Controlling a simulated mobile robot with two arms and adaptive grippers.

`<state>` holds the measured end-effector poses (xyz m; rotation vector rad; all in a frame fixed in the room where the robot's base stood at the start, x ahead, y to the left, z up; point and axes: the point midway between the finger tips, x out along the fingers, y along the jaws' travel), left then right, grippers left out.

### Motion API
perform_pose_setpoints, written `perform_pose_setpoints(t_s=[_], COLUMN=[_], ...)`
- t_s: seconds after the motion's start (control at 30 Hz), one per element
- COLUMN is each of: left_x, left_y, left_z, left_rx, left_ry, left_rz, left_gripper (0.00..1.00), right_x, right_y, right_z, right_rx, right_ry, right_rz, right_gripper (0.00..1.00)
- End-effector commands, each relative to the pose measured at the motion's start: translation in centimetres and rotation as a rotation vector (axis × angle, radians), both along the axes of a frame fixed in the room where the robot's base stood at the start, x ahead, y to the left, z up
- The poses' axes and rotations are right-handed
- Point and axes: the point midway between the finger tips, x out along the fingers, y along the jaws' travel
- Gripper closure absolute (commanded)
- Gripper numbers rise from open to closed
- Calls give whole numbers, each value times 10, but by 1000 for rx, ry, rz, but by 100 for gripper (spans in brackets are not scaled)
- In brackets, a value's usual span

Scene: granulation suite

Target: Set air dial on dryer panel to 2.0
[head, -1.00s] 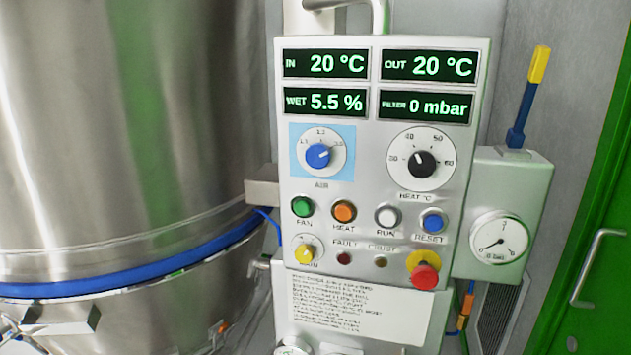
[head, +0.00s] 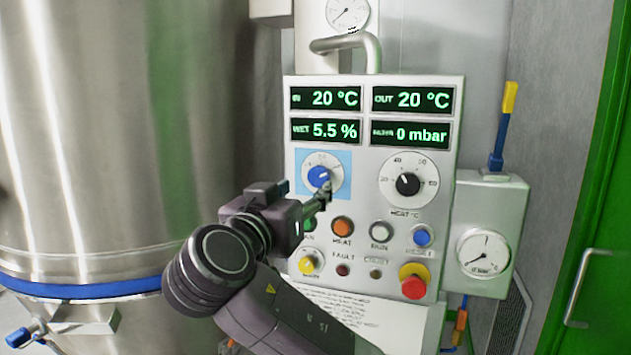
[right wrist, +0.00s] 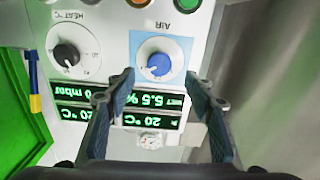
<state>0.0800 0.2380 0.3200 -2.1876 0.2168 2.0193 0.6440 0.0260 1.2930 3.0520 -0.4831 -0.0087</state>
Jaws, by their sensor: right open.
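The air dial (head: 318,177) is a blue knob with a white pointer on a white round scale, set on a light blue square at the upper left of the dryer panel (head: 458,110). Its pointer aims to the upper right in the head view. My right gripper (head: 326,192) is at the dial's lower right edge in the head view and partly covers the scale. In the right wrist view the air dial (right wrist: 158,64) appears upside down, ahead of and between the two open fingers (right wrist: 160,100). Nothing is between the fingers. My left gripper is not in view.
The black heat dial (head: 408,185) is right of the air dial. Several buttons sit below, with a red emergency knob (head: 414,281) at lower right. A handle (head: 346,43) tops the panel. A steel vessel (head: 110,130) stands left; a pressure gauge (head: 483,251) is right.

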Motion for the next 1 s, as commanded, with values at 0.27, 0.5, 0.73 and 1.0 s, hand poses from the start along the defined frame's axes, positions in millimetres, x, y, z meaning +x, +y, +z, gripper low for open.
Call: perform_pose_setpoints(t_s=[0.27,0.5,0.73,1.0], left_x=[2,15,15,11], left_y=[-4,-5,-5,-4], left_z=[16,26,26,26], left_rx=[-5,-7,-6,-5], left_ry=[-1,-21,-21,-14], left_rz=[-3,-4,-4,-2], left_gripper=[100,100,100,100], right_x=[38,67,73,72], right_y=[-14,-23,-24,-24], right_z=[3,2,0,0], right_rx=[-4,-2,-1,-1], right_ry=[1,1,1,1], right_rz=[-5,-3,0,0], right_gripper=[51,51,51,67])
